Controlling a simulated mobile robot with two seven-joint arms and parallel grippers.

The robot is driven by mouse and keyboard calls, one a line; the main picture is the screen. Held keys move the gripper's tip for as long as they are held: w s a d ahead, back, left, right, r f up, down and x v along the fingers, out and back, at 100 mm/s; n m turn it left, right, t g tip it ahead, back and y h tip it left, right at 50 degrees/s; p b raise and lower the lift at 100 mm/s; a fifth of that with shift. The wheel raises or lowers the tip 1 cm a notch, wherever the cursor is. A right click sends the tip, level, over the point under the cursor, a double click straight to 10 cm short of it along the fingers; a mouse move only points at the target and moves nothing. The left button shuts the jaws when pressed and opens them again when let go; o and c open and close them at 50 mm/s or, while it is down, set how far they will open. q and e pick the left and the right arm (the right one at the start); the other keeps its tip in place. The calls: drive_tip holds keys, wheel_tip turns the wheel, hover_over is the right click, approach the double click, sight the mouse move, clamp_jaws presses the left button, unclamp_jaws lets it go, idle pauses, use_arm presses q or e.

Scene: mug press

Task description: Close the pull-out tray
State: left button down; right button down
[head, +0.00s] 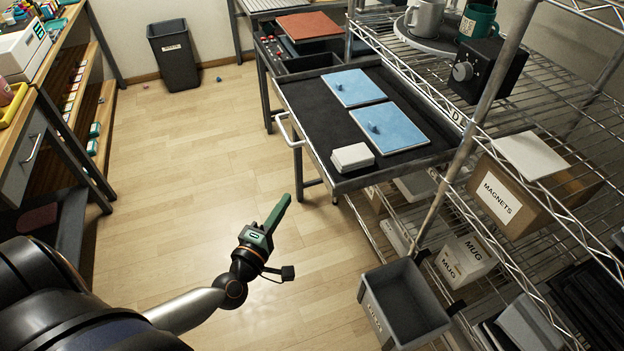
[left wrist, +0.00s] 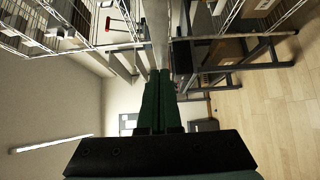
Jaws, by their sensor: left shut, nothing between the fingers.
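The pull-out tray (head: 325,138) is a black-lined tray with a metal rim, extended out of the wire shelving. It carries two blue pads and a small white stack. A light handle (head: 287,130) sticks out from its left front side. My left gripper (head: 279,211) has green fingers and is shut and empty. It is in the open space below and left of the tray in the head view, apart from the handle. The green fingers (left wrist: 158,100) also show closed together in the left wrist view. My right gripper is not in view.
Wire shelving (head: 560,100) with boxes, a mug (head: 425,17) and a knob unit (head: 478,70) stands at the right. A grey bin (head: 402,303) sits low in front. A black waste bin (head: 174,56) stands at the back. The wooden floor (head: 190,170) is mostly clear.

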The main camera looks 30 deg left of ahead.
use_arm(q)
approach(319, 169)
drive_tip(key=w+a, duration=0.3)
drive_tip(key=shift+w+d+r, duration=0.2)
drive_tip(key=shift+w+d, duration=1.05)
drive_tip(key=shift+w, duration=0.1)
drive_tip(key=shift+w, duration=0.1)
